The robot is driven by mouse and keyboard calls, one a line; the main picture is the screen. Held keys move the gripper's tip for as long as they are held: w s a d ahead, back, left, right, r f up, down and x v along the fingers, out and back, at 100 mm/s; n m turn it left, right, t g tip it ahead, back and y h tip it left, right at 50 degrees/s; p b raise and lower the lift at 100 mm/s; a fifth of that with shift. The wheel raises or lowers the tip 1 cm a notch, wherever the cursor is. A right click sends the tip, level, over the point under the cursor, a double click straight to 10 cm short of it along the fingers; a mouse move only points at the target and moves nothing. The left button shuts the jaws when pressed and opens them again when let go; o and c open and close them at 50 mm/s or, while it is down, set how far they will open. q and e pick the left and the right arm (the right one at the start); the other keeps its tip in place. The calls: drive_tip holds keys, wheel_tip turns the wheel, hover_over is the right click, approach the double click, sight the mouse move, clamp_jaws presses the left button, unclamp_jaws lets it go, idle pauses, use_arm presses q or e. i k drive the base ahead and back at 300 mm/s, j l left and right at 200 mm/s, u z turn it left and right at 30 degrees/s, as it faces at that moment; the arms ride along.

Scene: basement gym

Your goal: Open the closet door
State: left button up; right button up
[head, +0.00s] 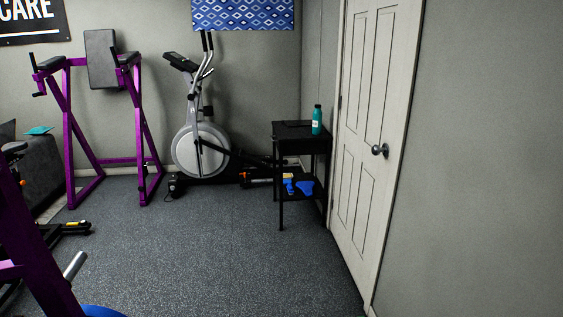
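The closet door (373,110) is a white panelled door in the right wall, to the right of centre in the head view. It looks shut in its frame. Its round dark metal knob (380,151) sits near the right edge of the door, and hinges show on the left edge. Neither of my grippers is in the head view, so I cannot see their state.
A black side table (299,147) with a teal bottle (317,120) stands just left of the door. An elliptical trainer (200,149) and a purple exercise tower (72,130) stand farther back. Purple equipment (30,245) fills the lower left. The middle floor (220,250) is clear.

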sight(378, 30)
drive_tip(key=i+j+z, duration=0.1)
drive_tip(key=i, duration=0.3)
drive_tip(key=i+j+z, duration=0.15)
drive_tip(key=i, duration=0.2)
drive_tip(key=i+j+z, duration=0.1)
drive_tip(key=i+j, duration=0.2)
drive_tip(key=i, duration=0.05)
